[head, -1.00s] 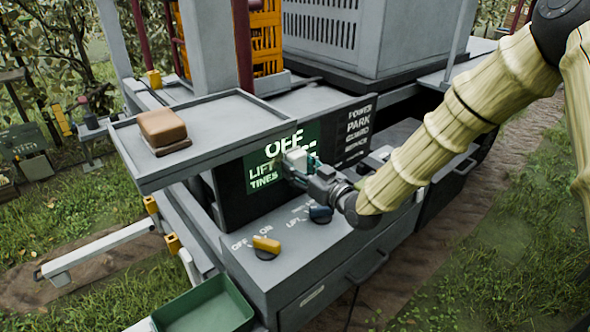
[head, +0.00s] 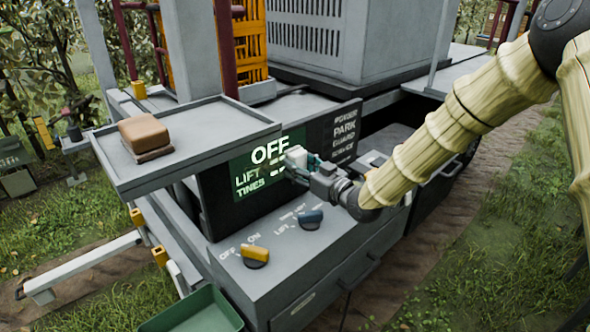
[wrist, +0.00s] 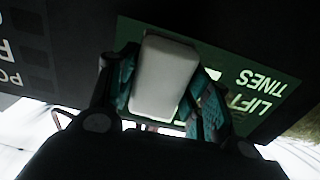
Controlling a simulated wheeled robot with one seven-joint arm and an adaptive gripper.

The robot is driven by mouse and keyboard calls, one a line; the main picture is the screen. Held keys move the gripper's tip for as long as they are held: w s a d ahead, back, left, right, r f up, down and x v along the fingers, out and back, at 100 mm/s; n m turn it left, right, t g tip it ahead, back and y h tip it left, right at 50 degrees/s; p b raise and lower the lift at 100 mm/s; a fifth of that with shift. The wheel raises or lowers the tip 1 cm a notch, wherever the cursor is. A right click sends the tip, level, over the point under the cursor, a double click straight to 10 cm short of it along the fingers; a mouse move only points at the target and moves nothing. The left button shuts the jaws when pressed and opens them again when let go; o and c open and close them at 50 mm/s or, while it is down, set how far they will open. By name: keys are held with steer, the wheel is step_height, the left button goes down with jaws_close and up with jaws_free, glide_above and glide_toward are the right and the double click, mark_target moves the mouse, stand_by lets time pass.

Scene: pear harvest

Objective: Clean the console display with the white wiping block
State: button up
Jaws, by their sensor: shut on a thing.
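The console display (head: 251,176) is a green screen reading "OFF" and "LIFT TINES" on a dark upright panel. My gripper (head: 297,165) is at the right part of the display and covers some of its markings. In the wrist view, my gripper (wrist: 163,88) is shut on the white wiping block (wrist: 166,72), with teal fingers on both sides. The block is in front of the green display (wrist: 262,85), which shows upside down there. I cannot tell whether the block touches the screen.
A shelf (head: 190,160) with a brown block (head: 144,133) juts out at upper left. A green bin (head: 196,314) sits at the bottom.

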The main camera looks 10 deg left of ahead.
mark_target(267, 172)
steer(key=shift+w+d, duration=0.3)
steer(key=shift+w, duration=0.15)
steer(key=shift+d+f+b, duration=0.1)
steer(key=shift+b, duration=0.2)
steer(key=shift+s, duration=0.1)
steer(key=shift+s+a+b, duration=0.5)
steer(key=shift+s+a, duration=0.55)
steer(key=shift+s, duration=0.2)
steer(key=shift+s+a+b, duration=0.45)
steer(key=shift+s+a, duration=0.6)
steer(key=shift+s, duration=0.2)
steer(key=shift+s+a, duration=0.1)
steer(key=shift+s+a+b, duration=0.45)
steer(key=shift+s+a, duration=0.45)
steer(key=shift+s, duration=0.25)
